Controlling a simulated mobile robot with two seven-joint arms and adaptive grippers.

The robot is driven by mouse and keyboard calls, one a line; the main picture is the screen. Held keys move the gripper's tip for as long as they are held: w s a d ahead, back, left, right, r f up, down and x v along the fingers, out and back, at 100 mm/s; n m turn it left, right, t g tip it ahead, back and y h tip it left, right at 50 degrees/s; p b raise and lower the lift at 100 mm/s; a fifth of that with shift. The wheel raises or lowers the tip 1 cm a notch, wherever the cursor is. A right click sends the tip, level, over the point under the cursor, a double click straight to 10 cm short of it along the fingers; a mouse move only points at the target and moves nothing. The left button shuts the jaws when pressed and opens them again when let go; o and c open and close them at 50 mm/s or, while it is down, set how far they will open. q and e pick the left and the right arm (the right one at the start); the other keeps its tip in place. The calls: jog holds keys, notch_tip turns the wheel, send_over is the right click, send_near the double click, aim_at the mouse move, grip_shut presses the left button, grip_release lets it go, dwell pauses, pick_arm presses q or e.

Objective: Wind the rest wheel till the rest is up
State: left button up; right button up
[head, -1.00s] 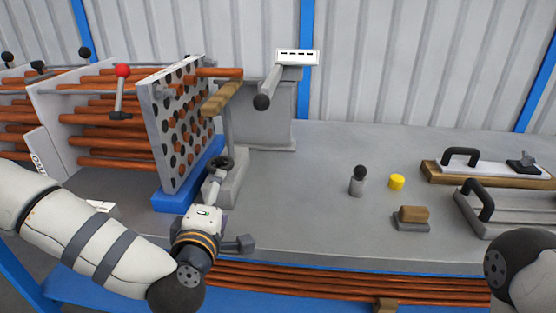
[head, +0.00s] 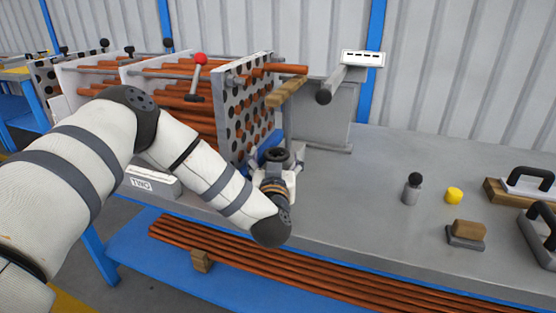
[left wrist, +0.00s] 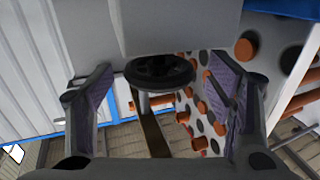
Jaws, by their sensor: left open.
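The rest wheel (head: 278,154) is a small dark handwheel beside the perforated plate. It also shows in the left wrist view (left wrist: 160,70), between my finger pads. My left gripper (head: 276,168) is open, with one finger on each side of the wheel; I cannot tell whether either finger touches it. In the left wrist view the open left gripper (left wrist: 162,80) has a visible gap beside the wheel. The rest (head: 286,92) is a wooden bar by the plate, below a protruding copper tube (head: 280,70). I cannot tell whether bar and tube touch. My right gripper is out of view.
The perforated plate (head: 243,105) with tube ends stands just left of the wheel. A grey block (head: 325,120) stands behind, with a dark-knobbed lever (head: 335,85). A knobbed peg (head: 411,190), yellow cap (head: 453,195) and brown block (head: 469,230) stand to the right. The bench front is clear.

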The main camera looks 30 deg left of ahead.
pick_arm(q)
jog(key=shift+w+a, duration=0.1)
jog(key=shift+w, duration=0.1)
jog(key=c, duration=1.2)
jog(key=shift+o, duration=0.2)
jog(key=shift+r, duration=0.1)
